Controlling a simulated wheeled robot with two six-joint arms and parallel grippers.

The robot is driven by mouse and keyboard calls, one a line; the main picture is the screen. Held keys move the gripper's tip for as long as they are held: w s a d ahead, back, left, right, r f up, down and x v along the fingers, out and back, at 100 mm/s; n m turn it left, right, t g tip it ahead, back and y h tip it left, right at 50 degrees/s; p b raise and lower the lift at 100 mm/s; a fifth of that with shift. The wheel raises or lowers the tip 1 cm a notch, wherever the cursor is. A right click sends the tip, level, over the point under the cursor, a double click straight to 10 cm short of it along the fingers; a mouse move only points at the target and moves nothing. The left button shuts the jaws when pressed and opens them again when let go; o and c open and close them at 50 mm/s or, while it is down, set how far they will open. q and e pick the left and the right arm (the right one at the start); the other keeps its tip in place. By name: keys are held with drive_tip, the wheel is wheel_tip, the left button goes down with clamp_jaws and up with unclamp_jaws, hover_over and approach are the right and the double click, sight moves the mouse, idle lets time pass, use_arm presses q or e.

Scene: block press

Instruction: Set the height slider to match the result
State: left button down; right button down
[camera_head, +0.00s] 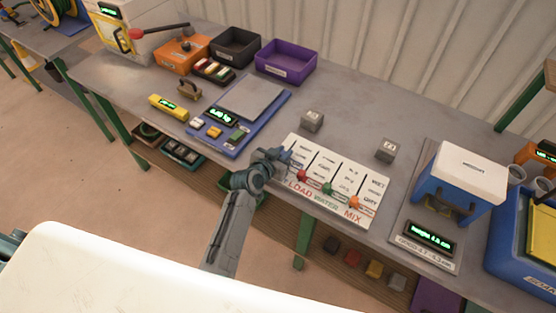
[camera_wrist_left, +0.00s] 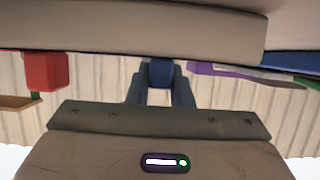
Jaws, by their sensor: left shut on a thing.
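A white slider board (camera_head: 340,163) lies on the bench, with labels reading LOAD, WATER and MIX along its front edge. A red knob (camera_head: 302,176), a green knob (camera_head: 327,188) and an orange knob (camera_head: 354,202) sit in its slots. My left gripper (camera_head: 279,157) is over the leftmost slot, whose label is mostly hidden by my arm. It is shut on a blue knob, which shows between the fingers in the left wrist view (camera_wrist_left: 160,72). A blue-and-white press (camera_head: 460,178) stands at right; its green display (camera_head: 428,236) is too small to read surely. My right gripper is out of view.
Two grey blocks (camera_head: 312,120) (camera_head: 386,150) stand behind and right of the board. A blue scale (camera_head: 240,110) with a lit display is left of it. Orange, black and purple bins (camera_head: 287,60) line the back.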

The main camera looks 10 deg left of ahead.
use_arm(q)
drive_tip(key=shift+w+d, duration=0.1)
drive_tip(key=shift+w, duration=0.15)
drive_tip(key=c, duration=1.3)
unclamp_jaws()
drive_tip(key=shift+s, duration=0.1)
drive_tip(key=shift+s+a+r, duration=0.1)
drive_tip(key=shift+s+a, duration=0.1)
drive_tip(key=shift+s, duration=0.25)
drive_tip(key=b+v, duration=0.2)
drive_tip(key=v, duration=0.6)
drive_tip(key=shift+s+b, duration=0.2)
drive_tip(key=shift+b, duration=0.2)
drive_tip(key=shift+s+a+r, duration=0.2)
drive_tip(key=shift+s+r, duration=0.2)
drive_tip(key=shift+s, duration=0.2)
